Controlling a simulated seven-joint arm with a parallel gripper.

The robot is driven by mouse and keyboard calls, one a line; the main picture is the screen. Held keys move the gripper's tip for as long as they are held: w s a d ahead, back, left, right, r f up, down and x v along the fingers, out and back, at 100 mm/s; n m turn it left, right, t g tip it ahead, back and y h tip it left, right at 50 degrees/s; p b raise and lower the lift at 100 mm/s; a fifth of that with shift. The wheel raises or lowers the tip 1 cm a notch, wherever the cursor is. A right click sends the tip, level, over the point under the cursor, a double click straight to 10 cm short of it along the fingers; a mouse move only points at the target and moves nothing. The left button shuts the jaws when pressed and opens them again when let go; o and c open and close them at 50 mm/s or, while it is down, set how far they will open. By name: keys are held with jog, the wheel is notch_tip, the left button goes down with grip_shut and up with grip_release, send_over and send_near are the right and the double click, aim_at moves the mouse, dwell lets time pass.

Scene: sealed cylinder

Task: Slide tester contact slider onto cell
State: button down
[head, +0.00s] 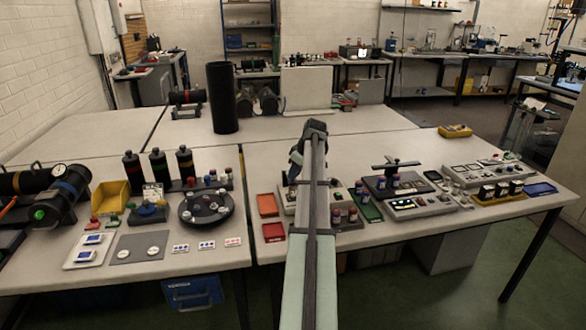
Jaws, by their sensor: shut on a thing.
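My arm reaches from the bottom middle over the front edge of the table. My gripper (295,166) is at its far end, low over a pale grey box (343,193) that shows on both sides of the arm. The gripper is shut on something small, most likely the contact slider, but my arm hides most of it. The cell under the gripper is also hidden or too small to make out. Small red-and-blue cylinders (352,213) stand just right of the arm, by the box.
An orange-red tray (268,205) and a red tray (273,232) lie left of my arm. A green tray (368,204) and a black stand with a crossbar (389,165) are to the right. A tall black cylinder (222,98) stands behind.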

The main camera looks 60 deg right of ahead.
jog(key=c, duration=1.3)
grip_release()
jog(key=shift+s+a, duration=0.2)
jog(key=shift+s, duration=0.05)
jog(key=o, duration=0.4)
jog(key=shift+w, duration=0.1)
jog(key=shift+c, duration=0.2)
jog(key=v, duration=1.4)
jog(key=shift+w, duration=0.1)
